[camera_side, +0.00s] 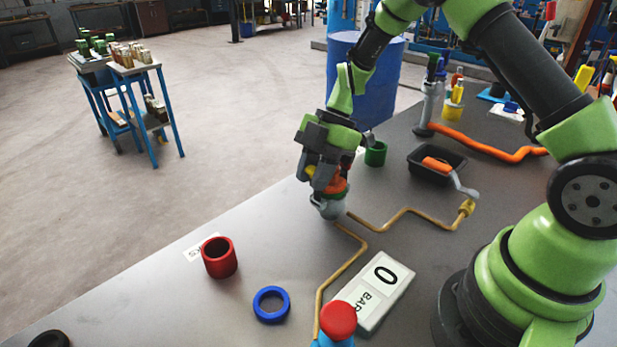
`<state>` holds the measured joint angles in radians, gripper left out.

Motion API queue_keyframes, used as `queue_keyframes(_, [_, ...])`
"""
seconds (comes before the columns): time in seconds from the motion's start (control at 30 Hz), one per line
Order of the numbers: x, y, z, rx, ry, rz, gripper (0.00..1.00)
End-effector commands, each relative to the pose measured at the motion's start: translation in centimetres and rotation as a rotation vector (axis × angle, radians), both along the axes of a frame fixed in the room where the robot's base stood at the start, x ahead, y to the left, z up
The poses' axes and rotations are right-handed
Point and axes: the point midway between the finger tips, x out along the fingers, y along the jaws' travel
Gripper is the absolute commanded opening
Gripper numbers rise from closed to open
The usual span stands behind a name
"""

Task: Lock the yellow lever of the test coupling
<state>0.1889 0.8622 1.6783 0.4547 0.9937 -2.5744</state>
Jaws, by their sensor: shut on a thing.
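The test coupling (328,207) stands on the grey bench near its far left edge, with a grey-white lower body and an orange-red upper part (338,186). A small piece of the yellow lever (310,172) shows at the left of my fingers; the rest is hidden. My gripper (324,178) points down over the coupling, with its fingers closed at the lever. The exact grip and the lever's angle are hidden by the fingers.
Brass pipes (400,212) run from the coupling to a yellow fitting and a red knob (338,319). A display (372,293) reads 0 BAR. A green ring (375,154), black tray (437,163), red cup (219,257) and blue ring (271,304) stand around. The bench's left edge is close.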

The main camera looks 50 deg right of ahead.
Motion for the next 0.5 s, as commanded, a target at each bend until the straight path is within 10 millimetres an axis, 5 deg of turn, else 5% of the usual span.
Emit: queue_keyframes(0.5, [0.03, -0.90, 0.07, 0.105, -0.003, 0.002, 0.00])
